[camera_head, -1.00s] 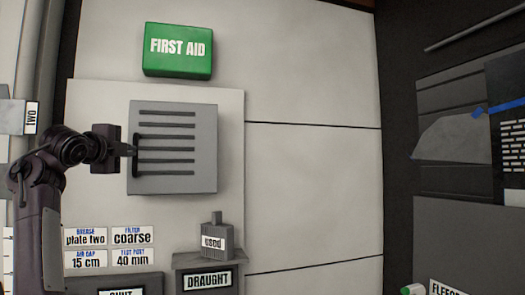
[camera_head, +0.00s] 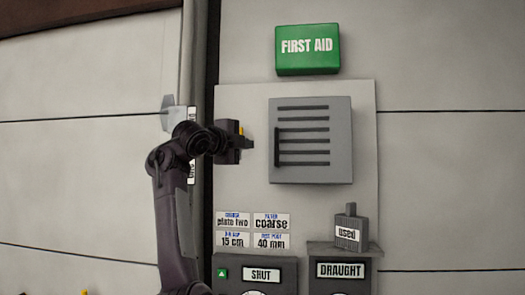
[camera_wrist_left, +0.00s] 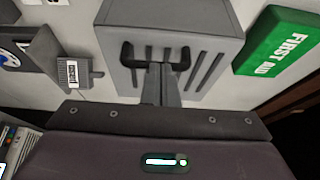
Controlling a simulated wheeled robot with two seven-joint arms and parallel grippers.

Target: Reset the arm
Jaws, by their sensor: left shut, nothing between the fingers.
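My left arm comes up from the bottom of the head view, and its gripper (camera_head: 251,143) points right at the grey slotted vent box (camera_head: 340,140) on the wall panel. The gripper is shut and empty. In the head view a gap shows between its tips and the dark upright handle (camera_head: 277,147) on the vent box's left side. In the wrist view the shut fingers (camera_wrist_left: 161,75) overlap the middle of the handle (camera_wrist_left: 127,55) in the picture. My right gripper is not in view.
A green first aid box (camera_head: 307,50) hangs above the vent. Below are small label cards (camera_head: 271,221), a grey block marked "used" (camera_head: 348,234) on the "DRAUGHT" unit (camera_head: 340,290), and a "SHUT" unit (camera_head: 229,290). Bare wall lies left and right.

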